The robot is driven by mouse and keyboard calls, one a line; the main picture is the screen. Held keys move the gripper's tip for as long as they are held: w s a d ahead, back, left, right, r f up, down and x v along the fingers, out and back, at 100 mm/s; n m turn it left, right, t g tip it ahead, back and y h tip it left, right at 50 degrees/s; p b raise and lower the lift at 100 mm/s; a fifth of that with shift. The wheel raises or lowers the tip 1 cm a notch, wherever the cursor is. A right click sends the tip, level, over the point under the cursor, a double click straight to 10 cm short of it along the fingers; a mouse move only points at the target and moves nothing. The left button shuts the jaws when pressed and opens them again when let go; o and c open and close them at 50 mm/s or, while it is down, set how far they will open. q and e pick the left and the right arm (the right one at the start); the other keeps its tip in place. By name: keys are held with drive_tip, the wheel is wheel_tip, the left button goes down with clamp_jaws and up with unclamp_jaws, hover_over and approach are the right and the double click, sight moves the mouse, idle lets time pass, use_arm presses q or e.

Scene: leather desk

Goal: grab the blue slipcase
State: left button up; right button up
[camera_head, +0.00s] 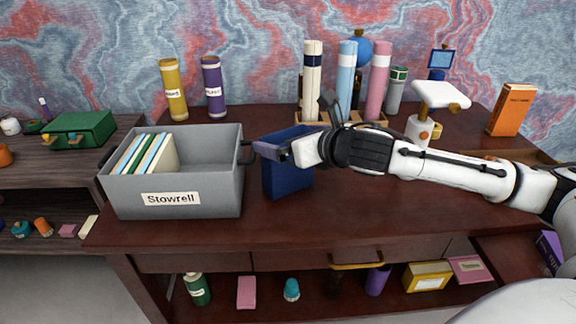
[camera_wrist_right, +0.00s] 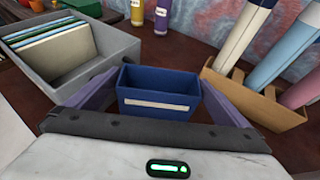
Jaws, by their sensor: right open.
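The blue slipcase (camera_head: 288,178) stands upright on the dark desk, just right of the grey bin. Its top is open and it looks empty. In the right wrist view the slipcase (camera_wrist_right: 158,88) sits ahead of the palm with a white label strip on its side. My right gripper (camera_head: 268,147) reaches in from the right at the slipcase's upper part, and hides some of it. Its purple fingers (camera_wrist_right: 160,95) are spread apart, one on either side of the slipcase. I cannot tell whether they touch it. My left gripper is not in view.
A grey bin (camera_head: 190,196) labelled Stowrell, holding several thin books, stands close on the left. Tall cylinders in a wooden rack (camera_head: 345,124) stand behind the slipcase. A white lamp-like object (camera_head: 440,97) and an orange book (camera_head: 511,110) are at right. The front desktop is clear.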

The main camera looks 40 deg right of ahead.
drive_tip(key=shift+w+f, duration=0.15)
drive_tip(key=shift+w, duration=0.35)
drive_tip(key=c, duration=1.1)
